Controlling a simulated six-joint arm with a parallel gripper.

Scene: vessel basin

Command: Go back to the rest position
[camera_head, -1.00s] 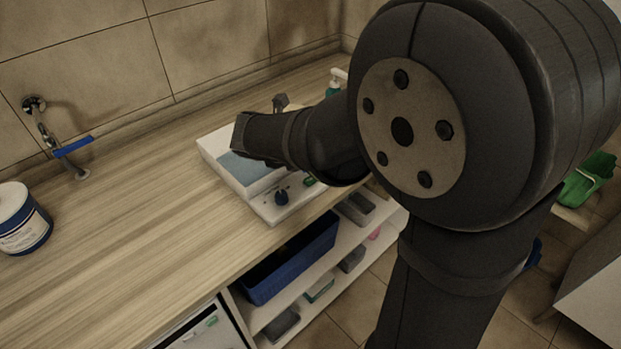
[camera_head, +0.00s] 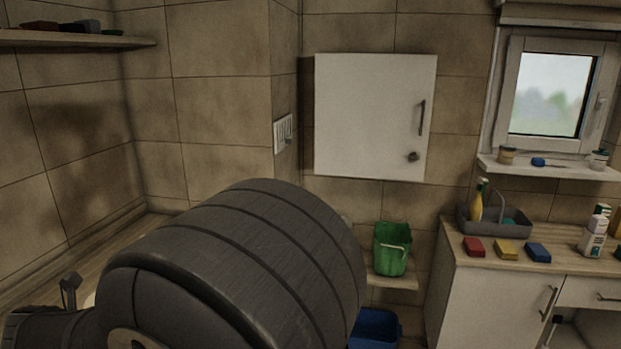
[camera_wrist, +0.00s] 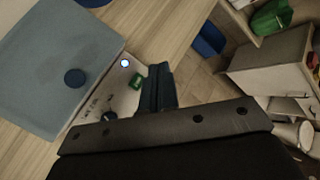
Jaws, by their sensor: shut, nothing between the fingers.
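My gripper (camera_wrist: 158,88) shows in the wrist view, with its dark fingers together and nothing between them. It is over the right side of a white unit with a control panel (camera_wrist: 122,100). The unit has a blue-grey lid (camera_wrist: 55,50) with a dark round knob (camera_wrist: 75,78). The panel carries a small lit light (camera_wrist: 125,62), a green switch (camera_wrist: 136,82) and a dark knob (camera_wrist: 108,117). I cannot tell the height of the fingers above it. In the head view my dark arm fills the lower left, and the fingers cannot be made out.
A wooden worktop (camera_wrist: 185,22) lies around the unit. The head view shows a white wall cabinet (camera_head: 370,115), a green bucket (camera_head: 392,250), a blue bin (camera_head: 375,328) and a side counter (camera_head: 470,262) with coloured blocks, a grey caddy (camera_head: 510,224) and bottles.

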